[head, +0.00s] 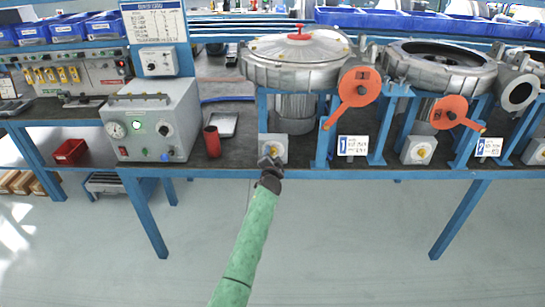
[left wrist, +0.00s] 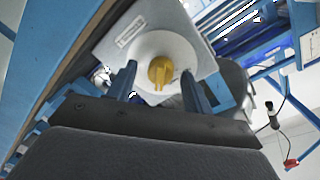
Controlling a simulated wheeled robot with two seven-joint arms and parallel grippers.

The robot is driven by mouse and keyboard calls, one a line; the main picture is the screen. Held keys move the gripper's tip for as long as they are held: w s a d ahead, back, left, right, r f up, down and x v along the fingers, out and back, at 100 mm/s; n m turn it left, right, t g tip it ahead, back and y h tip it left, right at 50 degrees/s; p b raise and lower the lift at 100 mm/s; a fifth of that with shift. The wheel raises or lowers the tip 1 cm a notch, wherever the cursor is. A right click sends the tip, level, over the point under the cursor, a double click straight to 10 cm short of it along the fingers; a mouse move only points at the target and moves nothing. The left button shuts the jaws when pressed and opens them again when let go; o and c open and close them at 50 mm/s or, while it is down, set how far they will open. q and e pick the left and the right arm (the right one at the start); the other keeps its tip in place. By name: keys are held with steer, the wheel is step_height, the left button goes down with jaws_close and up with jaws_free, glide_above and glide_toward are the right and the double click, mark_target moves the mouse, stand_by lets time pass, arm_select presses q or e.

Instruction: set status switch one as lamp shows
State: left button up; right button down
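Status switch one is a grey box (head: 280,141) with a yellow knob, below the first blower (head: 296,62), beside a label marked 1 (head: 352,145). In the left wrist view its yellow knob (left wrist: 160,72) sits on a white round plate. My left gripper (head: 269,162) is in front of this switch. In the left wrist view its two fingers (left wrist: 159,82) are apart, one on each side of the knob, with gaps visible. A grey test box (head: 151,118) at the left carries a gauge and a round lamp-like part with a green rim (head: 137,126). My right gripper is not in view.
A second blower (head: 440,66) and its switch box (head: 418,150) stand to the right. Orange handles (head: 360,87) hang at the blowers' fronts. A red cylinder (head: 212,141) stands left of switch one. The floor before the bench is clear.

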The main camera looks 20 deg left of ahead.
arm_select(q)
steer(key=shift+s, duration=0.1)
steer(key=b+v, duration=0.1)
steer(key=v, duration=0.6)
steer(key=shift+s+b, duration=0.3)
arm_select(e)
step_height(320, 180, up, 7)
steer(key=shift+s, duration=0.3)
arm_select(q)
steer(key=shift+d, duration=0.15)
